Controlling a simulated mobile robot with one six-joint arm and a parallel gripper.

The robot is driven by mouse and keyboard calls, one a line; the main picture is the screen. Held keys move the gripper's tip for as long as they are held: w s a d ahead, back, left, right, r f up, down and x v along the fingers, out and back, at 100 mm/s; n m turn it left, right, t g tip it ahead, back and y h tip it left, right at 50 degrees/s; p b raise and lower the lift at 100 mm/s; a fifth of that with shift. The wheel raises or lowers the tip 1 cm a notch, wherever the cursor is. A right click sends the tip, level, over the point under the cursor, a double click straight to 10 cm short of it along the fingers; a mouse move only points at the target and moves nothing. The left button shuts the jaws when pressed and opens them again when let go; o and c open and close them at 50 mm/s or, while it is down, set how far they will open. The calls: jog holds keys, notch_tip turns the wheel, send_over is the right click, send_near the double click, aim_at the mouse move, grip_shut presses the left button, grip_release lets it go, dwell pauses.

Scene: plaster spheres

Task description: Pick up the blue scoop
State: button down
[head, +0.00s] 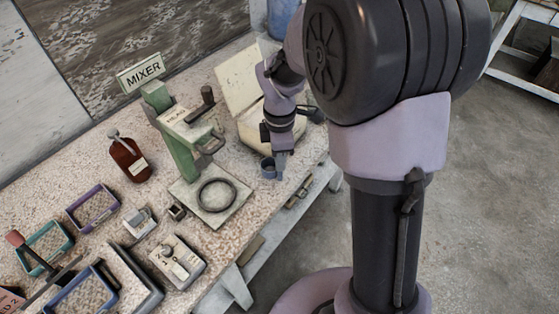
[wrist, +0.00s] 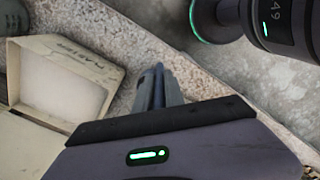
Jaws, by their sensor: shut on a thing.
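The blue scoop (head: 268,168) is a small blue-grey cup shape at the right edge of the speckled bench in the head view. My gripper (head: 281,166) points down right beside it and is shut on it; the fingers hide part of the scoop. In the wrist view my gripper's fingers (wrist: 158,84) show close together, end-on over the bench edge. I cannot make out the scoop itself there. Whether the scoop touches the bench top or hangs just above it cannot be told.
An open cream plaster box (head: 250,84) stands close behind my gripper and also shows in the wrist view (wrist: 48,82). The green mixer (head: 182,150) with a ring on its base stands to the left. A brown bottle (head: 129,158) and several trays are farther left. Floor lies right.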

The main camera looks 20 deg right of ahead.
jog(key=s+a+r+p, duration=0.1)
jog(key=s+a+p, duration=0.1)
jog(key=s, duration=1.3)
jog(key=shift+s+a+r, duration=0.25)
jog(key=shift+s+a, duration=0.05)
jog(key=shift+s, duration=0.1)
